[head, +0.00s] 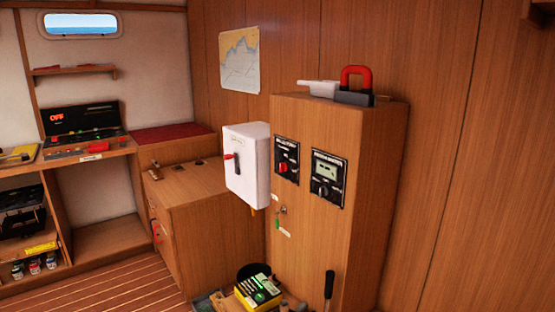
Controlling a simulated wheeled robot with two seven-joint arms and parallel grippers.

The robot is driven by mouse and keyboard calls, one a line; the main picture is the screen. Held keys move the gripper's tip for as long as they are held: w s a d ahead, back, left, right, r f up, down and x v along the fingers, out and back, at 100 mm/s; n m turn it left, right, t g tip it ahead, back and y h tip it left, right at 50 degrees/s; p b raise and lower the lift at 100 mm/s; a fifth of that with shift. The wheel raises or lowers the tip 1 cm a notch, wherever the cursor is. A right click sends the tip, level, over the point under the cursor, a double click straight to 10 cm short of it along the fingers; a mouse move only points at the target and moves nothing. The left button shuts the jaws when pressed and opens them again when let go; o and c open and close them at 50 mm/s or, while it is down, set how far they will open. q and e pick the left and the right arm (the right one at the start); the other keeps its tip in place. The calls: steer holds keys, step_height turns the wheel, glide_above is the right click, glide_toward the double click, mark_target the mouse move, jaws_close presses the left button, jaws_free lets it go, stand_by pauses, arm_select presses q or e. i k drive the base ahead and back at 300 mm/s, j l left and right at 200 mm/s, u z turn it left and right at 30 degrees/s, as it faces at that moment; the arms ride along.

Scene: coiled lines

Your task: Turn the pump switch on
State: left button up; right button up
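No label that I can read marks the pump switch, so I cannot tell which control it is. A white box (247,165) with a dark lever and a small red part is at the wooden cabinet (330,120). Right of it, a black panel with a red knob (286,160) and a black panel with a small display and dark knob (328,180) are on the cabinet's front. Below them is a small metal fitting with a green piece (278,222). On the left desk, a black console (82,118) shows a lit red "OFF". Neither gripper is in view.
A red-handled padlock-like object (356,86) and a pale object (318,88) lie on the cabinet top. A yellow-and-black box (258,291), a dark bucket and a black-handled tool (329,286) crowd the cabinet's foot. Striped floor (110,286) is clear at lower left.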

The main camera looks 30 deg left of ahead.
mark_target(283, 166)
steer(key=i+j, duration=0.1)
steer(key=j, duration=0.3)
steer(key=i+j, duration=0.1)
steer(key=j, duration=0.3)
steer(key=i+j, duration=0.1)
steer(key=j, duration=0.3)
steer(key=i+j, duration=0.15)
steer(key=j, duration=0.25)
